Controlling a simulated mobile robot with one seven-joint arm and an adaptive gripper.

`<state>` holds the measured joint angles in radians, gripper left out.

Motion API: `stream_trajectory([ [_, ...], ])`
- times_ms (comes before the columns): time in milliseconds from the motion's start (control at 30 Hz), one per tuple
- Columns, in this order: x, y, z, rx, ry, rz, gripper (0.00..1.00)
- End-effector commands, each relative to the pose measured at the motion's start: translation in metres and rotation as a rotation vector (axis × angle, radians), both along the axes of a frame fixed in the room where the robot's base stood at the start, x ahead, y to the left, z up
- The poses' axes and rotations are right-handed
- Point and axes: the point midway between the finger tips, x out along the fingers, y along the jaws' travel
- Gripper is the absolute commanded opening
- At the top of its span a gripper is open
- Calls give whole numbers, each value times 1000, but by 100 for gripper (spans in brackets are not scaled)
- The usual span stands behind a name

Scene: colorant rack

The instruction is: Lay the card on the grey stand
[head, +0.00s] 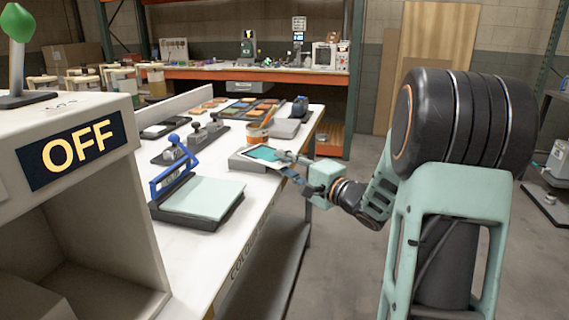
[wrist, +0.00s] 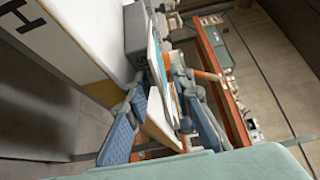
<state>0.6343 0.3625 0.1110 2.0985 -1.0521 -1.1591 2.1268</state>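A teal and white card (head: 265,153) lies over the top of the grey stand (head: 240,164) near the right edge of the table. In the wrist view the card (wrist: 156,66) shows nearly edge-on beside the stand (wrist: 137,35). I cannot tell whether it rests flat on the stand or is slightly above it. My gripper (head: 287,164) is at the card's right side. In the wrist view its fingers (wrist: 157,84) lie on either side of the card's near end. The contact is too small and cluttered to show whether they pinch it.
A blue-handled press (head: 205,197) with a pale plate stands in front of the stand. Behind are a container (head: 258,132), a grey device (head: 290,122) and several coloured samples (head: 228,108). A large housing marked OFF (head: 82,150) is at left. The floor beside the table is clear.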

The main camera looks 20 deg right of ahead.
Motion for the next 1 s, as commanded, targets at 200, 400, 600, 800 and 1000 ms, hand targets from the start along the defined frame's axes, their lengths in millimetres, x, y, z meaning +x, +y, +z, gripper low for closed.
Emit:
stream_trajectory([
  [200, -7, -4, 4, 0, 1, -2, 22],
  [400, -44, -20, 6, 0, 2, -6, 22],
  [600, -83, -35, 5, 1, 2, -4, 22],
  [800, -106, -44, 3, 1, 0, -1, 22],
  [1000, -112, -46, 2, 0, 0, 0, 22],
])
